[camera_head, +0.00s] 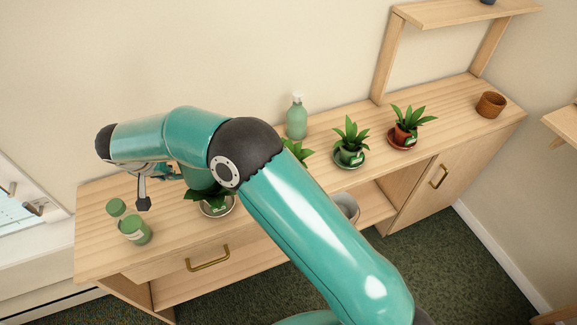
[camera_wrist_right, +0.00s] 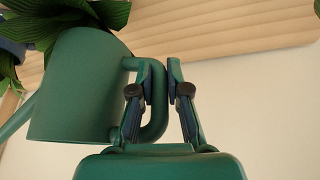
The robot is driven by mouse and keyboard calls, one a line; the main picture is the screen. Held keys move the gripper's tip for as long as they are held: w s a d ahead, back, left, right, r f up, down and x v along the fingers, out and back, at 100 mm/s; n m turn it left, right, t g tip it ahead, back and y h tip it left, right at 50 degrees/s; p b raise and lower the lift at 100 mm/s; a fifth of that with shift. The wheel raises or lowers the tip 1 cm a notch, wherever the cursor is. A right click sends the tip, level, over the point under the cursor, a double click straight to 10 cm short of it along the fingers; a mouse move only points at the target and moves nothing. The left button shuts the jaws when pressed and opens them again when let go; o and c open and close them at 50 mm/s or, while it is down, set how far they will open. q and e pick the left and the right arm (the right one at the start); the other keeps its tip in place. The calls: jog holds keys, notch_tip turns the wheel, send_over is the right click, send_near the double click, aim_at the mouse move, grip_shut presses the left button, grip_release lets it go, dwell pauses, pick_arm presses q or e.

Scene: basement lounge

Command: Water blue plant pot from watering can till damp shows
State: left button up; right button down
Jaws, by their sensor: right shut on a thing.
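My right gripper (camera_head: 150,190) is shut on the handle of the green watering can (camera_wrist_right: 80,90), as the right wrist view (camera_wrist_right: 160,85) shows. In the head view my arm hides most of the can (camera_head: 196,178), which is above the counter by the leftmost plant (camera_head: 208,194). That plant's pot is mostly hidden by leaves, and its saucer (camera_head: 218,211) is pale. A bluish pot (camera_wrist_right: 12,48) shows at the top left edge of the wrist view, beside leaves and the can. The soil and the spout tip are not visible. My left gripper is not in view.
Another plant (camera_head: 299,150) is partly behind my arm.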

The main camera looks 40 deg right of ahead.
jog(key=shift+d+r, duration=0.15)
jog(key=shift+r, duration=0.1)
jog(key=shift+r, duration=0.1)
jog(key=shift+r+p, duration=0.35)
jog(key=shift+r, duration=0.3)
jog(key=shift+r+p, duration=0.8)
jog(key=shift+r, duration=0.95)
